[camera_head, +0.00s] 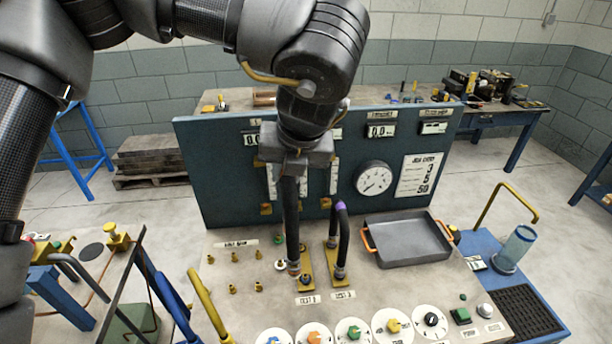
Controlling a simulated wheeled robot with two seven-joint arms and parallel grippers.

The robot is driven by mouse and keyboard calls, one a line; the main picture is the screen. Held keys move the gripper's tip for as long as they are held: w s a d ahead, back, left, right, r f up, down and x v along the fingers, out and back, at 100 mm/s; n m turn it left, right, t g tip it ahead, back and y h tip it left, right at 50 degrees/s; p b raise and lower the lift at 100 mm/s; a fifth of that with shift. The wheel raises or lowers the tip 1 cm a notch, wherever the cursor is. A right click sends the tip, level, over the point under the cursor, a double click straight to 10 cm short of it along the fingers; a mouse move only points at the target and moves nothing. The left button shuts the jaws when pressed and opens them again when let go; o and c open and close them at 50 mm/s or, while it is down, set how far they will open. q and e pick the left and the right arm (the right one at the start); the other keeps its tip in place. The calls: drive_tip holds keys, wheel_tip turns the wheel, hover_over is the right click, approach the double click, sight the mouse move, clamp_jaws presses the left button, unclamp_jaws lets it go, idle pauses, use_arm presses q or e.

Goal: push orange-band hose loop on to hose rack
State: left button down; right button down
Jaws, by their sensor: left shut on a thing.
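My left gripper (293,176) hangs down in front of the blue panel and is shut on the upper part of a dark hose loop (291,220). The loop runs down almost upright to a reddish end at the brass plate (306,270) marked as a test station. I cannot tell whether that end is seated or just above the plate. The orange band does not show clearly; the gripper hides the top. The hose rack seems to be the group of small brass pegs (233,288) under a white label (241,243), left of the loop. My right gripper is out of view.
A second hose loop with a purple band (341,206) stands close to the right. A grey tray (408,240) with orange handles lies further right. Coloured knobs (354,331) line the bench front, and the blue panel (222,190) closes off the back.

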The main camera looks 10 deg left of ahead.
use_arm(q)
drive_tip(key=w+a, duration=0.1)
drive_tip(key=a, duration=2.6)
wheel_tip(320, 180, down, 18)
drive_tip(key=b, duration=1.1)
drive_tip(key=shift+d+f, duration=0.15)
drive_tip(key=shift+w+p, duration=0.2)
drive_tip(key=shift+p, duration=0.15)
drive_tip(key=shift+f, duration=0.1)
idle(0.6)
drive_tip(key=shift+f, duration=0.25)
idle(0.4)
drive_tip(key=shift+f, duration=0.95)
idle(0.6)
